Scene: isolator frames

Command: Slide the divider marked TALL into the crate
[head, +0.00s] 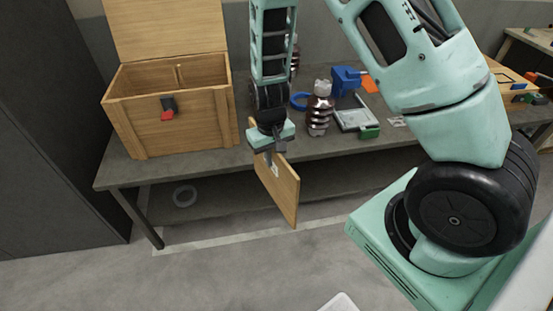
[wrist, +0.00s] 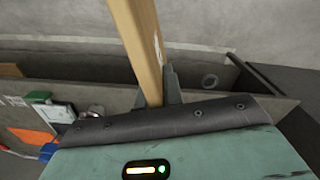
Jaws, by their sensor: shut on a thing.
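The wooden crate (head: 185,122) stands on the left part of the table with its lid raised. A thin upright piece shows inside it. My gripper (head: 270,156) is shut on a wooden divider (head: 283,192), which hangs tilted in front of the table's front edge, to the right of the crate and apart from it. A pale label shows near its top, but I cannot read it. In the wrist view the divider (wrist: 137,45) runs up from between the fingers (wrist: 155,98), seen nearly edge-on.
Brown ribbed insulators (head: 319,112), a blue block (head: 345,80), a grey tray (head: 355,118) and a green block (head: 370,132) stand on the table right of my gripper. A dark cabinet (head: 50,120) is at the left. The floor (head: 230,275) in front is mostly clear.

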